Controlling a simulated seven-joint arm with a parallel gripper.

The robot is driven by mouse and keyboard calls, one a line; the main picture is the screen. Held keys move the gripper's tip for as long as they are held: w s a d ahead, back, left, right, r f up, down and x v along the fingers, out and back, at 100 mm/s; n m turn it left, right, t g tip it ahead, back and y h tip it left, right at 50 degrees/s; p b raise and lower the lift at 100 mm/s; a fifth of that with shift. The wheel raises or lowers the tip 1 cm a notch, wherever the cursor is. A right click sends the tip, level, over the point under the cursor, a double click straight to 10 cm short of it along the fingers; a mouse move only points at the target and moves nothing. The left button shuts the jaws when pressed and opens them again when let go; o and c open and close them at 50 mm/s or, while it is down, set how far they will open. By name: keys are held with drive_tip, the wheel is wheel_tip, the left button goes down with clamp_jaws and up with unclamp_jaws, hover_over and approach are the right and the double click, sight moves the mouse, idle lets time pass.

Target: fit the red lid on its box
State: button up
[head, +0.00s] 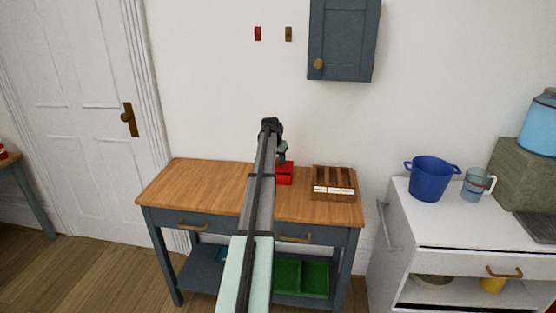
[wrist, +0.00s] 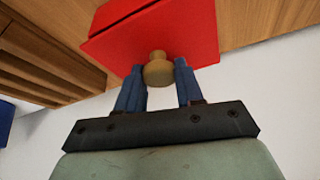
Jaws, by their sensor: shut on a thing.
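The red lid (wrist: 185,35) fills the upper middle of the wrist view, with a round brass-coloured knob (wrist: 158,69). My gripper (wrist: 160,75) is shut on the lid by this knob, one blue finger on each side. Another red part (wrist: 112,13) shows past the lid's edge, likely the box. In the head view the red lid and box show as one red shape (head: 285,179) on the wooden table, below my gripper (head: 282,158) and partly hidden by my arm. I cannot tell whether the lid is seated.
A wooden compartment tray (head: 334,196) with white labels stands right of the red shape on the table (head: 190,184). The table's left part is clear. A grey wall cabinet (head: 342,40) hangs above. A white counter (head: 440,225) with a blue bucket (head: 429,180) stands at right.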

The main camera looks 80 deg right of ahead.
drive_tip(key=shift+f, duration=0.5)
idle(1.0)
drive_tip(key=o, duration=1.6)
drive_tip(key=shift+r, duration=0.2)
drive_tip(key=shift+r, duration=3.3)
drive_tip(key=shift+w, duration=0.15)
